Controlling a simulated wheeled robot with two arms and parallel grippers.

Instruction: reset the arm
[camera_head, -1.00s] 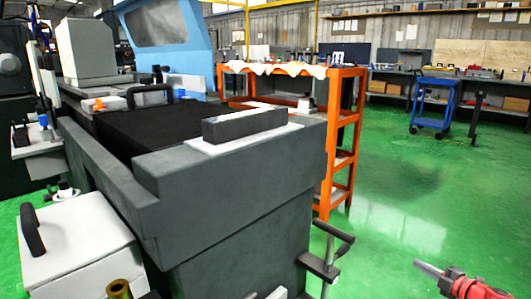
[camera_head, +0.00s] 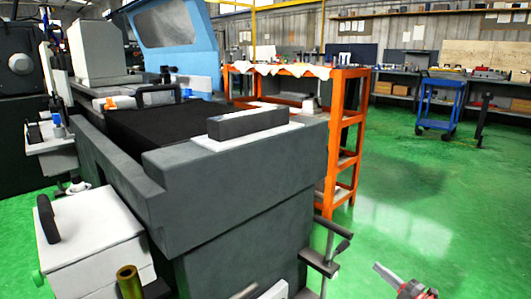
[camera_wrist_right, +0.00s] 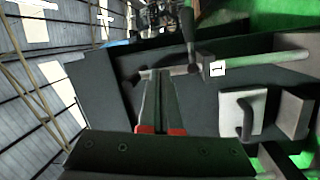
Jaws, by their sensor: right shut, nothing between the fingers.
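My right gripper (camera_head: 380,268) shows at the bottom right of the head view, over the green floor and right of the dark grey grinder (camera_head: 240,215). Only its grey fingers and a little red show there; the rest is cut off by the frame edge. In the right wrist view its fingers (camera_wrist_right: 155,76) lie close together, shut and empty, with red at their bases. My left gripper is not in view.
A handle on a post (camera_head: 322,258) stands at the grinder's near corner, left of my right gripper. An orange shelf rack (camera_head: 360,75) stands behind it. A blue cart (camera_head: 435,122) is farther back. The green floor (camera_head: 430,195) on the right is mostly clear.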

